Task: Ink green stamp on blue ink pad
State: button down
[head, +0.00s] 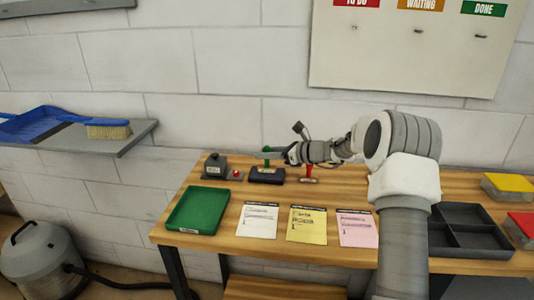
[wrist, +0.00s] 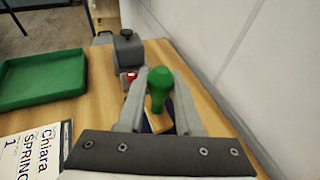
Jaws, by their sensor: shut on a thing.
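The green stamp (wrist: 159,84) stands between the two fingers of my gripper (wrist: 160,98), which is shut on its handle. In the head view the green stamp (head: 267,151) shows as a small green upright form at the tip of my gripper (head: 272,155). The ink pad (head: 266,176) is a dark, low block right below it on the bench. In the wrist view a sliver of blue shows below the stamp, mostly hidden by the fingers. I cannot tell whether the stamp's base touches the pad.
A red stamp (head: 309,174) stands just right of the pad. A dark grey device (head: 215,166) and a small red object (head: 236,174) are left of it. A green tray (head: 198,211) and three paper cards lie in front. The wall is close behind.

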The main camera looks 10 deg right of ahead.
jog(key=shift+f, duration=0.55)
dwell(0.8)
jog(key=shift+r, duration=0.1)
jog(key=shift+r+p, duration=2.3)
jog(key=shift+r, duration=0.85)
jog(key=shift+f, duration=0.15)
jog(key=shift+f+b, duration=1.75)
jog(key=shift+f, duration=0.65)
jog(key=shift+f+b, duration=0.35)
jog(key=shift+f, duration=0.45)
jog(key=shift+r, duration=0.15)
jog(key=shift+r+p, duration=2.4)
jog(key=shift+r, duration=0.65)
